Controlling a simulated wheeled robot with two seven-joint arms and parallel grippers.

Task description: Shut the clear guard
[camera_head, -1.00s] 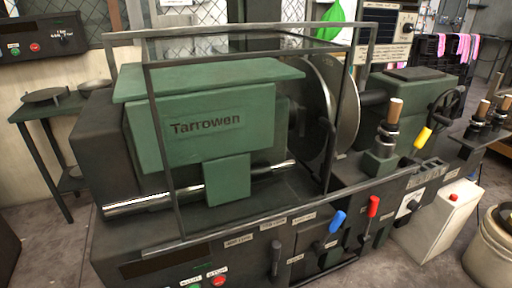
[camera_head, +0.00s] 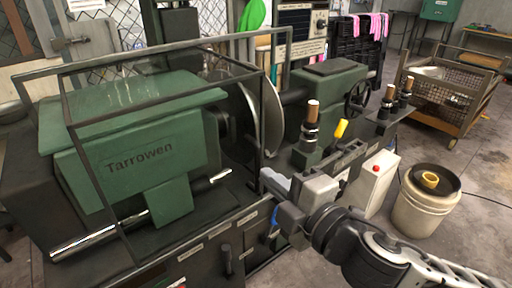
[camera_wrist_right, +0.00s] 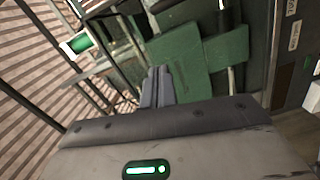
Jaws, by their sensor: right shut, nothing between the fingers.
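The clear guard (camera_head: 160,101) is a dark-edged box frame with see-through sides around the green headstock of the Tarrowen spinning lathe (camera_head: 120,180). Its front frame slants down towards the front of the machine bed. I cannot tell whether it is fully shut. My right gripper (camera_head: 268,182) is at the guard's lower right front corner, with the fingers together and empty. I cannot tell whether it touches the frame. In the right wrist view, the shut fingers (camera_wrist_right: 156,86) point towards green machine parts and dark frame bars. My left gripper is not in view.
A round metal disc (camera_head: 268,115) stands at the right side of the guard. A tool post with a wooden handle (camera_head: 311,125) and a yellow lever (camera_head: 341,129) are behind my right arm. A white bucket (camera_head: 425,205) and a wire cart (camera_head: 445,90) stand on the floor at right.

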